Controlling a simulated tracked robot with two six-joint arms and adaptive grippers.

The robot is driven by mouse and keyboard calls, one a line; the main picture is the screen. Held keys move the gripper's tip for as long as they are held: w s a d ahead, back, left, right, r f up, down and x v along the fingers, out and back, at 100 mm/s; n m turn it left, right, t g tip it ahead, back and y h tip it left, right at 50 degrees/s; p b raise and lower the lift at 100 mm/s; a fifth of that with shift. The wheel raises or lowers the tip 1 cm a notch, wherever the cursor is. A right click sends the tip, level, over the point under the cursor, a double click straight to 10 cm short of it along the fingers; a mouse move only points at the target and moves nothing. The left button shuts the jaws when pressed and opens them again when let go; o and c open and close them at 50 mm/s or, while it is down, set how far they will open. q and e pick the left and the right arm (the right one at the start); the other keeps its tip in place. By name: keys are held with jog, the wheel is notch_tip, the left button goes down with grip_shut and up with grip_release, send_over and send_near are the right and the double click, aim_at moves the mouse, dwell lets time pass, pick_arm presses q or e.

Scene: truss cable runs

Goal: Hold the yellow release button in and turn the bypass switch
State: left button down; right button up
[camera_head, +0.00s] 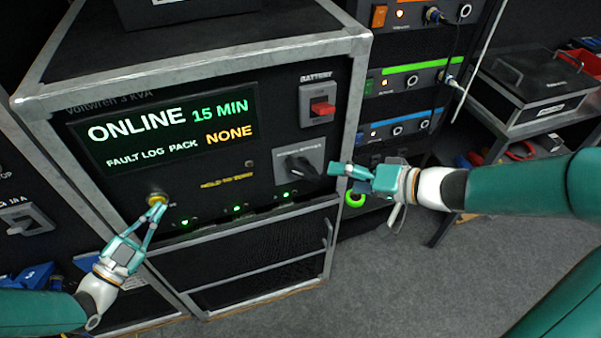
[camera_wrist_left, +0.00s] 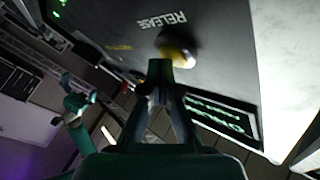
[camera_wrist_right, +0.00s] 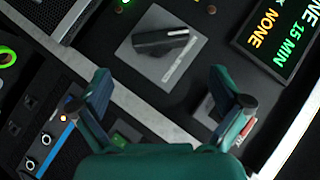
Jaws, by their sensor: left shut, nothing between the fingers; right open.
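The yellow release button (camera_head: 156,199) is at the lower left of the black panel, and the left wrist view shows it (camera_wrist_left: 176,50) by the word RELEASE. My left gripper (camera_head: 158,205) is shut and empty, its tips at the button; I cannot tell how far the button is pressed. The bypass switch (camera_head: 300,168) is a black knob on a grey plate at the panel's lower right. In the right wrist view the knob (camera_wrist_right: 165,42) lies ahead of the fingers, untouched. My right gripper (camera_head: 335,169) is open, to the right of the knob.
A display (camera_head: 168,128) reads ONLINE, 15 MIN, FAULT LOG PACK NONE. A red battery switch (camera_head: 321,106) sits above the bypass switch. A rack (camera_head: 405,85) with cables stands at the right, beside a cart carrying a black case (camera_head: 535,82). Several green lights line the panel's bottom.

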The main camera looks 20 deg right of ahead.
aim_at(308, 175)
jog(key=x, duration=1.2)
jog(key=shift+r, duration=0.1)
jog(key=c, duration=0.7)
jog(key=shift+s+n+h, duration=0.1)
jog(key=shift+n+h, duration=0.3)
jog(key=shift+h, duration=0.1)
jog(key=shift+c, duration=0.4)
